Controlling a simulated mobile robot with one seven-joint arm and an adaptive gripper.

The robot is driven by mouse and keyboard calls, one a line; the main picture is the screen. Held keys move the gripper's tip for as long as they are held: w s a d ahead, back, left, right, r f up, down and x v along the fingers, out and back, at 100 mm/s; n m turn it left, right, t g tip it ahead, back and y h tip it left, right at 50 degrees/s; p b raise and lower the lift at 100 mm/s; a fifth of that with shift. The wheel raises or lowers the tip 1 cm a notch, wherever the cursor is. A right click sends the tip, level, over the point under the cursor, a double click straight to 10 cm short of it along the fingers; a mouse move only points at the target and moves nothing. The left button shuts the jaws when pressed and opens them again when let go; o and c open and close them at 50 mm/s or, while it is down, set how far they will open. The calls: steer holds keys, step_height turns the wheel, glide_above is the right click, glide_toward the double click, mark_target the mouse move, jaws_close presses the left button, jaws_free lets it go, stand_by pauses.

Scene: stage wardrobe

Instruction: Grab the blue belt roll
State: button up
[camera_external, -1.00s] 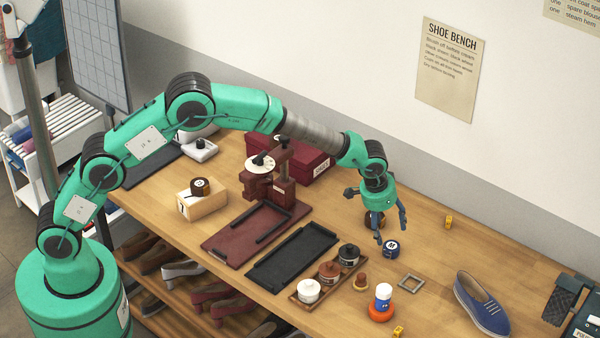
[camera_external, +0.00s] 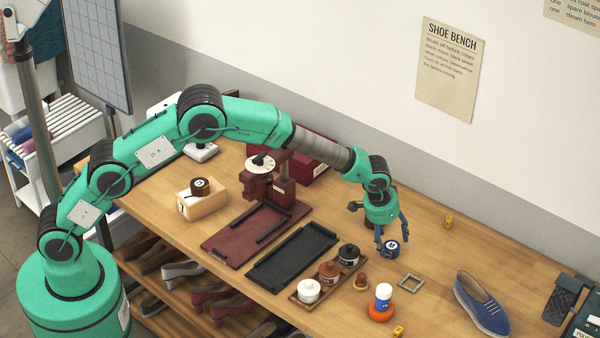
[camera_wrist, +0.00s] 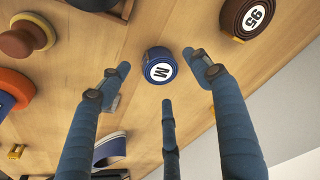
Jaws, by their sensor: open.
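The blue belt roll (camera_external: 391,249) sits on the wooden bench. In the wrist view the blue belt roll (camera_wrist: 159,66) shows a white disc marked "M". My gripper (camera_external: 392,236) is low above it, with its blue fingers spread. In the wrist view the open fingers of my gripper (camera_wrist: 160,85) stand to the left, to the right and below the roll, with free space between them and it. Nothing is held.
A brown belt roll marked 95 (camera_wrist: 247,18) lies close by. A square metal frame (camera_external: 411,283), an orange-based bottle (camera_external: 381,308) and a blue shoe (camera_external: 482,303) are to the right. A tray of pots (camera_external: 328,283) and a black tray (camera_external: 292,258) are to the left.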

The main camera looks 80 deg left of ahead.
mark_target(393, 247)
steer(key=shift+b+x, duration=0.3)
steer(key=shift+x, duration=1.45)
steer(key=shift+r, duration=0.1)
steer(key=c, duration=1.3)
